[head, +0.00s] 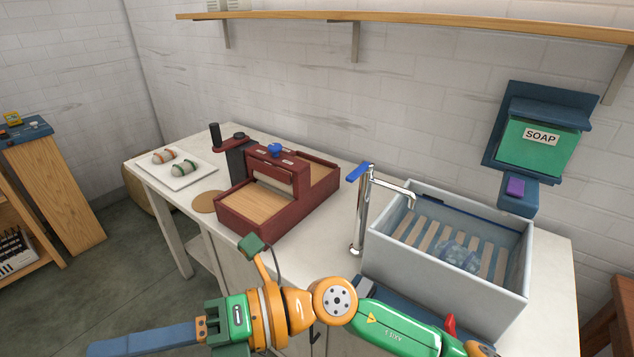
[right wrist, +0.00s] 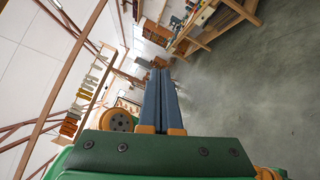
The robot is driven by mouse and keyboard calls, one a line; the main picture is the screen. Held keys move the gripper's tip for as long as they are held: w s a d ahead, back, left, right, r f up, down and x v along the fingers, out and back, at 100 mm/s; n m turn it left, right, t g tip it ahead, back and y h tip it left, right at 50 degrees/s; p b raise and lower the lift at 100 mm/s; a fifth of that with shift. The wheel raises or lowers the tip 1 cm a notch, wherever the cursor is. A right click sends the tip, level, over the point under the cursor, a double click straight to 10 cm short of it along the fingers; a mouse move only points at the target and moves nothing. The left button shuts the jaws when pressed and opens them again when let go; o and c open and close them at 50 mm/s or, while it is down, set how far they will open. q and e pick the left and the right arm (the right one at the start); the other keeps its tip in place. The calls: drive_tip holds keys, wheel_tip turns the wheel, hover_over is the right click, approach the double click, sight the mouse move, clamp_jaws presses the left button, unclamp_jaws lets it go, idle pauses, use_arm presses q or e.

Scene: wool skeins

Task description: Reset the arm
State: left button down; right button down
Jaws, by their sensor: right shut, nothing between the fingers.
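My right arm comes in from the lower right in the head view, with green and orange links. Its right gripper (head: 97,348) points left in front of the worktable, its long blue fingers side by side. The right wrist view also shows the right gripper (right wrist: 160,74), shut and empty, its two blue fingers pressed together. It points away from the table over the open grey floor. My left gripper is in neither view.
The white table holds a tray (head: 205,181) with two wool skeins, a dark red wooden press (head: 233,225), a chrome tap (head: 359,220) and a grey sink (head: 430,268) with slats. A soap dispenser (head: 536,149) hangs on the wall. A wooden shelf unit (head: 58,192) stands at left.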

drive_tip(key=w+d+r+m+t+y, duration=0.2)
drive_tip(key=w+d+r+m+t, duration=0.15)
drive_tip(key=w+m+t, duration=0.4)
drive_tip(key=w+d+r+m+t+y, duration=0.25)
drive_tip(key=w+d+m+t, duration=0.25)
drive_tip(key=m+t, duration=0.6)
drive_tip(key=w+d+f+m+t+h, duration=0.2)
drive_tip(key=w+d+f+m+h, duration=0.2)
drive_tip(key=d+f+m+h, duration=0.5)
drive_tip(key=w+d+f+m+t+h, duration=0.3)
drive_tip(key=w+d+f+m+h, duration=0.1)
drive_tip(key=d+f+m+h, duration=0.5)
drive_tip(key=s+d+f+m+g+h, duration=0.4)
drive_tip(key=s+f+g, duration=0.2)
drive_tip(key=f, duration=0.4)
drive_tip(key=s+d+f+m+g, duration=0.1)
drive_tip(key=s+d+f+g, duration=0.25)
drive_tip(key=s+f, duration=0.35)
drive_tip(key=s+d+f+m+g, duration=0.15)
drive_tip(key=s+f+g, duration=0.25)
drive_tip(key=s, duration=0.6)
wheel_tip(320, 180, down, 16)
drive_tip(key=s+n+g, duration=0.1)
drive_tip(key=s+g, duration=0.1)
drive_tip(key=s+d+f, duration=0.2)
drive_tip(key=s+f, duration=0.8)
drive_tip(key=s, duration=0.1)
drive_tip(key=shift+s+g, duration=0.35)
drive_tip(key=shift+g, duration=0.05)
